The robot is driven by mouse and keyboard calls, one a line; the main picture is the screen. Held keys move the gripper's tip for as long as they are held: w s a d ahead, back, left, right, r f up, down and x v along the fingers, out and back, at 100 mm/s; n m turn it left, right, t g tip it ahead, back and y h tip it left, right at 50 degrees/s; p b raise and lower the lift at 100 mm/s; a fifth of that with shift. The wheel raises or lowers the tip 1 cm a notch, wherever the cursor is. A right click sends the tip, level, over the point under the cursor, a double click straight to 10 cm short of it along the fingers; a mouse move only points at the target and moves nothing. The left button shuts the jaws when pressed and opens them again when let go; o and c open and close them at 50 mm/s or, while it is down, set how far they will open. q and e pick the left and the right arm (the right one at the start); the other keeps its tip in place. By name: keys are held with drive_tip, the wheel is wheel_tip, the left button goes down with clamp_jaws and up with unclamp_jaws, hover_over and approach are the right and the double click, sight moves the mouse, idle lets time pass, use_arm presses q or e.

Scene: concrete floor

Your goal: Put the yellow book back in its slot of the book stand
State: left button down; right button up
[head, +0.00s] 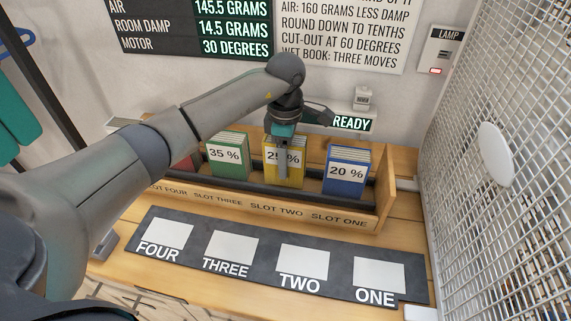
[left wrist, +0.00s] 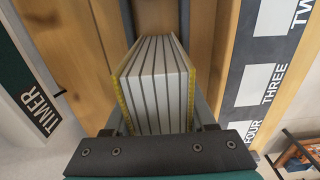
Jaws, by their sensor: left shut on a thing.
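The yellow book (head: 269,175), labelled 25 %, is upright at the SLOT TWO place of the wooden book stand (head: 232,203). It is in line with its neighbours; I cannot tell whether its bottom rests fully in the slot. My left gripper (head: 283,165) comes down from above and is shut on it, one finger covering part of its label. In the left wrist view the book (left wrist: 155,85) shows its page edges and yellow covers between the fingers. My right gripper is in neither view.
A green book (head: 227,158) stands left of the yellow one, a blue book (head: 346,171) right, and a red book (head: 185,165) is partly hidden by my arm. A dark mat (head: 342,273) with empty white pads lies in front. A mesh panel (head: 500,120) bounds the right.

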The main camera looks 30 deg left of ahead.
use_arm(q)
drive_tip(key=shift+f, duration=0.6)
drive_tip(key=shift+f, duration=0.1)
drive_tip(key=shift+c, duration=1.1)
unclamp_jaws()
drive_tip(key=shift+f, duration=0.1)
drive_tip(key=shift+r, duration=0.2)
wheel_tip(320, 180, up, 12)
drive_tip(key=shift+f+p, duration=0.1)
drive_tip(key=shift+p, duration=0.65)
